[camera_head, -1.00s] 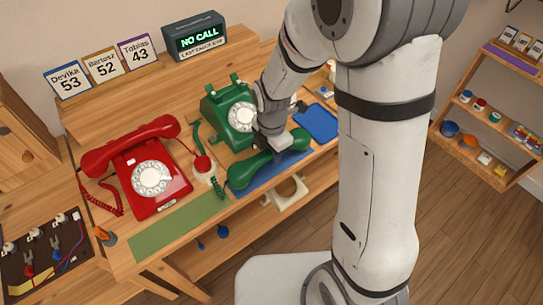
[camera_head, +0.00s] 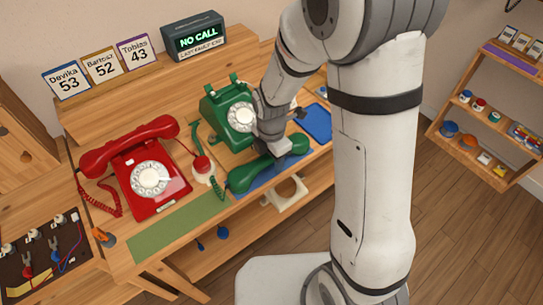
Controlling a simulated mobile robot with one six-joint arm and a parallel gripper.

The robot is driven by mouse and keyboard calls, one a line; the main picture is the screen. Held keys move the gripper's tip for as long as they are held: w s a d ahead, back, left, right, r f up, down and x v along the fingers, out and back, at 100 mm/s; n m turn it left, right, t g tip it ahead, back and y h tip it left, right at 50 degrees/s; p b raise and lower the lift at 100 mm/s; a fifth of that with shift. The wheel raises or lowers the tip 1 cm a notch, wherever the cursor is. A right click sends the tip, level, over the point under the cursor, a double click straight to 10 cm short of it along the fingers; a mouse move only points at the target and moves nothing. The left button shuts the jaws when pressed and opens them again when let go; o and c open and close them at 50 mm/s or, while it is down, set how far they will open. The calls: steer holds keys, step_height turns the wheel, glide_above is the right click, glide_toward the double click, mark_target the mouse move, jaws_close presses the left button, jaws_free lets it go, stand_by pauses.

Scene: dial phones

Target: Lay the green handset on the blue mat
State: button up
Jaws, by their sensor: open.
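The green handset (camera_head: 253,175) lies on the blue mat (camera_head: 258,187) at the front of the desk. Its right part is partly covered by my gripper (camera_head: 284,146), which is open and right above or around it; I cannot tell whether the jaws touch it. The green dial phone (camera_head: 227,106) stands just behind, its cradle empty. A green coiled cord (camera_head: 217,182) runs down beside the handset's left end.
A red phone (camera_head: 152,180) with its handset on top stands at left, behind a green mat (camera_head: 180,223). A small red-topped item (camera_head: 202,164) sits between the phones. A blue tray (camera_head: 317,122) lies right of my gripper. A display box (camera_head: 196,37) stands at the back.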

step_height(320, 180, up, 12)
steer(key=p, duration=0.1)
steer(key=s+d+r+m+t, duration=0.1)
steer(key=s+d+r+m, duration=0.3)
steer(key=m, duration=0.8)
steer(key=s+d+r+m+t, duration=0.1)
steer(key=s+d+r+m, duration=0.2)
steer(key=s+d+m, duration=0.5)
steer(key=shift+s+d+r+m+t, duration=0.15)
steer(key=shift+d+r+m+t, duration=0.2)
steer(key=shift+m, duration=2.05)
steer(key=shift+a, duration=0.1)
steer(key=shift+r+p, duration=0.45)
steer(key=shift+r, duration=0.05)
